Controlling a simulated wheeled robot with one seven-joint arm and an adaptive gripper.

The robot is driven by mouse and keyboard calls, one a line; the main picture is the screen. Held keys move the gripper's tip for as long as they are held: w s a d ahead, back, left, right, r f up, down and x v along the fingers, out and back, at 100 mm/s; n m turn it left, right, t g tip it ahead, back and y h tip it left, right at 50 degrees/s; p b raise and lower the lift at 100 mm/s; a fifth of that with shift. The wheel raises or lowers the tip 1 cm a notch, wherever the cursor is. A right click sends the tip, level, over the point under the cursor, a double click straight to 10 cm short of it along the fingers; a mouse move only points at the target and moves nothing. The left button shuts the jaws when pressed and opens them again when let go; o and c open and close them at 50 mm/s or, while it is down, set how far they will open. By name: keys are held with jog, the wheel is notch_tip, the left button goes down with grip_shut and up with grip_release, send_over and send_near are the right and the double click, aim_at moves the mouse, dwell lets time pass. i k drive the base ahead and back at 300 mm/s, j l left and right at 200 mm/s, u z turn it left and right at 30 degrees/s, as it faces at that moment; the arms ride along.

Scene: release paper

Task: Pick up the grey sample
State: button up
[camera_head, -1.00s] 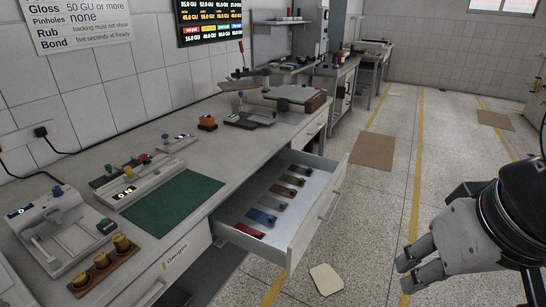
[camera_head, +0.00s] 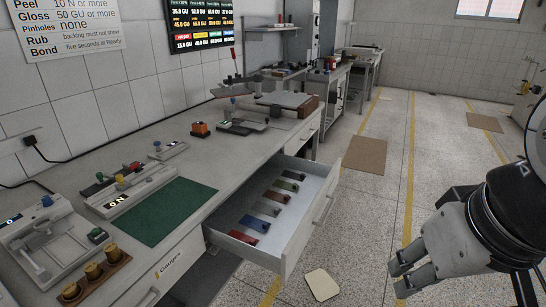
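Several small flat samples lie in a row inside the open drawer (camera_head: 316,205). The grey sample (camera_head: 266,209) lies between a blue sample (camera_head: 255,224) and a red-brown sample (camera_head: 277,197). A bright red sample (camera_head: 241,237) is nearest the drawer's near end. A green sample (camera_head: 288,186) and a dark red sample (camera_head: 295,175) are farther back. My gripper (camera_head: 397,279) is at the lower right, over the floor, well to the right of the drawer. Its fingers look apart, with nothing between them.
The bench carries a green mat (camera_head: 170,210), a wooden block with brass weights (camera_head: 93,273) and several instruments. A pale board (camera_head: 321,285) lies on the floor beside the drawer, and a brown mat (camera_head: 365,154) lies farther back. The floor between drawer and gripper is mostly clear.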

aim_at(273, 212)
jog(key=i+j, duration=0.2)
jog(key=i, duration=0.3)
jog(key=i+j+u, duration=0.15)
jog(key=i, duration=0.4)
